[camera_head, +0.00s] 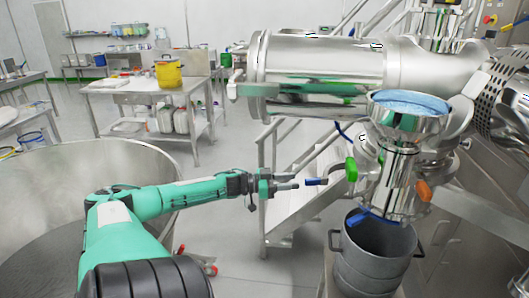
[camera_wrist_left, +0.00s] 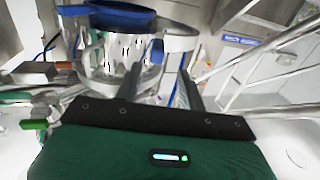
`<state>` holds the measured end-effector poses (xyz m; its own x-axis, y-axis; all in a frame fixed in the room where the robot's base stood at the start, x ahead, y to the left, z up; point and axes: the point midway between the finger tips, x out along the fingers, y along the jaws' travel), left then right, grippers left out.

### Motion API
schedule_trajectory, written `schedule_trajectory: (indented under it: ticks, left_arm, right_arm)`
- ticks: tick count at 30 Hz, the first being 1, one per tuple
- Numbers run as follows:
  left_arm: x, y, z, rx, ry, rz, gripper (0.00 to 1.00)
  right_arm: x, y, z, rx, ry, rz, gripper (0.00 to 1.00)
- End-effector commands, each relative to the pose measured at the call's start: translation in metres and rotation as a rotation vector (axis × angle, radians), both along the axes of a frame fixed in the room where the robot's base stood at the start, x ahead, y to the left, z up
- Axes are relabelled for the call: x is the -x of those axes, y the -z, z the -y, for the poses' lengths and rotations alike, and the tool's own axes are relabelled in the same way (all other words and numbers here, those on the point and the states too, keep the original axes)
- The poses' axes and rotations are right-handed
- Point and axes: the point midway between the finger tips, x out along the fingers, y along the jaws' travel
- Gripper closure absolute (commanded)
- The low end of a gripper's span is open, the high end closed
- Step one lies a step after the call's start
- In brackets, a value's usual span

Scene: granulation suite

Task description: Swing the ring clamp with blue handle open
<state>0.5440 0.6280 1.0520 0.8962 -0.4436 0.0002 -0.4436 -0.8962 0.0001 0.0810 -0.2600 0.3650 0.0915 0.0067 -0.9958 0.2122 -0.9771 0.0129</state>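The clamp ring itself is hard to make out against the shiny metal. My right gripper is not in view.
A green handle (camera_head: 351,169) and an orange handle (camera_head: 423,191) sit on the same assembly. A funnel with blue contents (camera_head: 410,101) tops it. A metal bucket (camera_head: 370,262) stands below. A large metal bowl (camera_head: 150,155) lies left, near my arm.

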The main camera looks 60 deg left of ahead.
Motion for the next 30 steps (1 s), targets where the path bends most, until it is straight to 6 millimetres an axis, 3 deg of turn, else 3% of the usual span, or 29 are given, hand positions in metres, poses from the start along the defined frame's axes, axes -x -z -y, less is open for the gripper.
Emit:
schedule_trajectory:
  ticks: [18, 30]
  left_arm:
    - [0.063, 0.001, -0.033, 0.0, -0.003, -0.001, 0.6]
    - [0.073, 0.001, -0.038, 0.0, -0.002, -0.001, 0.6]
  right_arm:
    - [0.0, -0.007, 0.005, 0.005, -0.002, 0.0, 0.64]
    - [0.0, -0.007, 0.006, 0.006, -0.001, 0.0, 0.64]
